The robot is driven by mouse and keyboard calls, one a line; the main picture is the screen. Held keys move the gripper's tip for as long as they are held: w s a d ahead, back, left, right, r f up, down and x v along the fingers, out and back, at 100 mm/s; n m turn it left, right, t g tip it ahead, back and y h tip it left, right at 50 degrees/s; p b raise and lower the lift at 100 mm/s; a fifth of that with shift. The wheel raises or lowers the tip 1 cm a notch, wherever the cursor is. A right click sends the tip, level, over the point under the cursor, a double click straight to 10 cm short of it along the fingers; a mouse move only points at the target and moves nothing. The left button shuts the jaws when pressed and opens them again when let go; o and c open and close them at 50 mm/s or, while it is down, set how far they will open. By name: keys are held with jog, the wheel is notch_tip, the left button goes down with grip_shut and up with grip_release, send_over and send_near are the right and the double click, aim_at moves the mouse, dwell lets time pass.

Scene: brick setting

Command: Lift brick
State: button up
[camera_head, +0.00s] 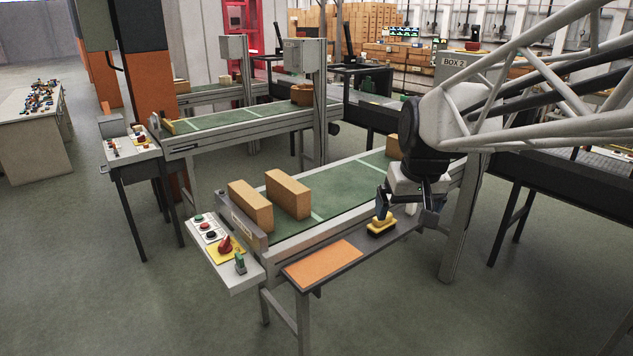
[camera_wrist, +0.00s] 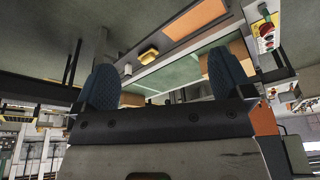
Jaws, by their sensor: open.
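Two tan bricks stand on edge on the green conveyor belt, a left brick (camera_head: 250,205) near the belt's end and a right brick (camera_head: 288,194) beside it. A third tan brick (camera_head: 394,147) is further up the belt, partly hidden by my arm. My gripper (camera_head: 405,206) is to the right of the two bricks, above the belt's front side. In the wrist view my gripper (camera_wrist: 165,80) shows its two blue fingers wide apart, with nothing held between them. A tan brick (camera_wrist: 239,50) shows beyond the right finger, partly hidden.
A yellow and black object (camera_head: 381,226) lies on the side shelf below my gripper, near an orange mat (camera_head: 323,263). A control box (camera_head: 222,245) with buttons stands at the belt's near end. A grey post (camera_head: 466,215) rises right of my gripper. Bare belt lies right of the two bricks.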

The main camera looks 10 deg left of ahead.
jog(key=w+a+n, duration=0.2)
jog(key=w+a, duration=0.8)
jog(key=w, duration=0.4)
jog(key=n+y, duration=0.2)
jog(key=n, duration=0.2)
send_over(248, 194)
jog(key=s+d, duration=0.2)
jog(key=f, duration=1.8)
jog(key=shift+w+f, duration=0.15)
jog(key=shift+w, duration=0.1)
jog(key=shift+w+a+f, duration=0.15)
jog(key=shift+a+f, duration=0.1)
jog(key=shift+a, duration=0.15)
jog(key=shift+x, duration=1.3)
jog(key=shift+f, duration=0.15)
